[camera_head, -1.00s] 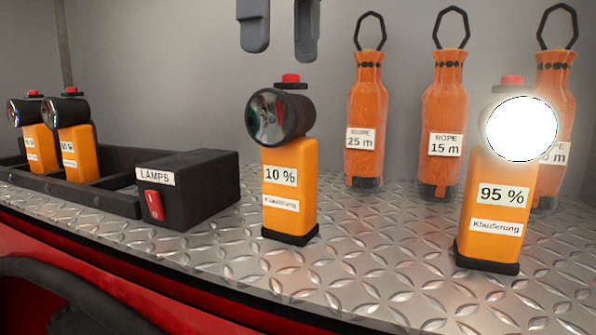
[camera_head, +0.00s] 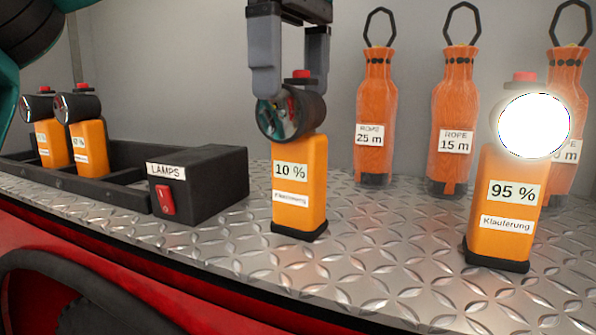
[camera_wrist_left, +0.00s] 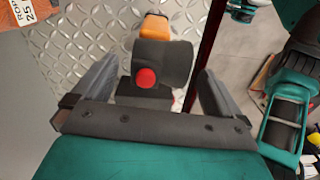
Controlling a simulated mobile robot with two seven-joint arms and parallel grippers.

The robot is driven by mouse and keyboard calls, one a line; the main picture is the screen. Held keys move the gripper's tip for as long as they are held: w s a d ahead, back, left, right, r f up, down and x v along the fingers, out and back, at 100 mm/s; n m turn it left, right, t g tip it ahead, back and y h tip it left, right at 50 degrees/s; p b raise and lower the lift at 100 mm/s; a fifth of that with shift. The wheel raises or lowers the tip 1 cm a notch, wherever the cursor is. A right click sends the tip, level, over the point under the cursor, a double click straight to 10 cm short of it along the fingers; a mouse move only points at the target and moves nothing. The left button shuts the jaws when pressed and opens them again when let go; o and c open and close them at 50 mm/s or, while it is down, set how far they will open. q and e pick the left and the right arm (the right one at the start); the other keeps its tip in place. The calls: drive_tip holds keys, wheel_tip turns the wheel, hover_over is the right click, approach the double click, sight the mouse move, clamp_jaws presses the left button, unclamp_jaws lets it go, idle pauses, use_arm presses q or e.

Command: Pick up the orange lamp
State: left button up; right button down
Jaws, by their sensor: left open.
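An orange lamp labelled 10 % (camera_head: 299,185) stands upright on the metal plate, its dark round head unlit. My left gripper (camera_head: 289,92) is open and points down at this lamp's head, with a finger on either side of it. In the left wrist view the black lamp head (camera_wrist_left: 162,65) and its red button lie between the two open fingers (camera_wrist_left: 160,85). I cannot tell whether a finger touches it. A second orange lamp labelled 95 % (camera_head: 504,205) stands at the right with its light on. My right gripper is not in view.
Two more orange lamps (camera_head: 88,145) stand in a black tray at the left, beside a black LAMPS box (camera_head: 215,185) with a red switch. Several orange rope bottles (camera_head: 375,110) stand behind. The plate's front is clear.

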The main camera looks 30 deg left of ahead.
use_arm(q)
drive_tip(key=shift+f, duration=1.15)
drive_tip(key=shift+c, duration=0.2)
drive_tip(key=shift+r, duration=0.1)
clamp_jaws()
